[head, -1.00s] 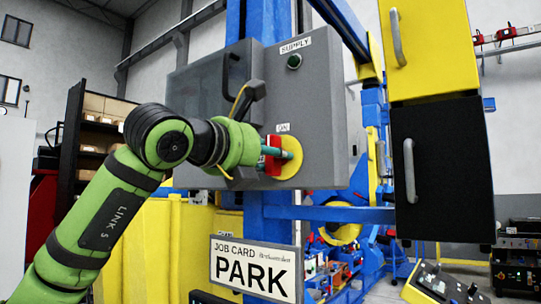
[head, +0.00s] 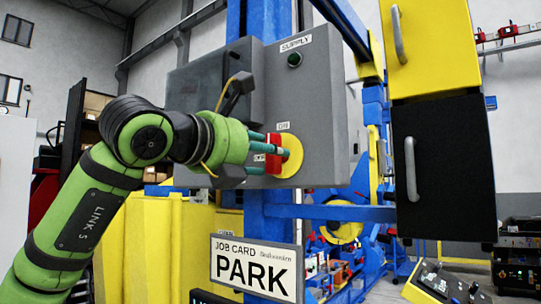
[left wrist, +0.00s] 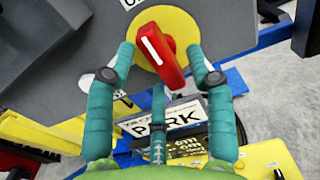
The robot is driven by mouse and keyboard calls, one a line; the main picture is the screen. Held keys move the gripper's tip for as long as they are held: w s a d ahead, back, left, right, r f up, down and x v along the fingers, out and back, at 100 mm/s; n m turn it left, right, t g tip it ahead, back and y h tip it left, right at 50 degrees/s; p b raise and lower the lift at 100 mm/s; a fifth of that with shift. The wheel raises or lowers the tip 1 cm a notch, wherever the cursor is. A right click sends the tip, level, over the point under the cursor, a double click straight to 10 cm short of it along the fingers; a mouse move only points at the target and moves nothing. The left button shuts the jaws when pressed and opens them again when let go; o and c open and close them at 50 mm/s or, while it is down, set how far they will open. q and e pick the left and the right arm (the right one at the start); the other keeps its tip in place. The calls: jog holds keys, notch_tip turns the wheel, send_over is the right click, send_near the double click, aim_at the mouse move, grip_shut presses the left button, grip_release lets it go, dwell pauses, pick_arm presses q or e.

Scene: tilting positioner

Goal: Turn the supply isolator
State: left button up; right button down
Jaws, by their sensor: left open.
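The supply isolator is a red handle (head: 273,163) with a white stripe, on a round yellow plate (head: 293,157) on the grey cabinet front. An ON label is above it and an OFF label to its left. In the head view the handle looks roughly upright, partly hidden by my fingers. My left gripper (head: 272,152) is open around it. In the left wrist view the red handle (left wrist: 164,58) stands between the two outer fingers, with visible gaps on both sides. A third finger is below it. My right gripper is not in view.
The grey cabinet (head: 325,100) has a SUPPLY label and a dark green round lamp (head: 295,60). A PARK job card (head: 254,270) hangs below. A yellow and black cabinet (head: 440,150) with handles stands to the right. Yellow panels (head: 150,240) are below left.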

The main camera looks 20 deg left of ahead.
pick_arm(q)
jog(key=v, duration=0.9)
jog(key=shift+a, duration=0.1)
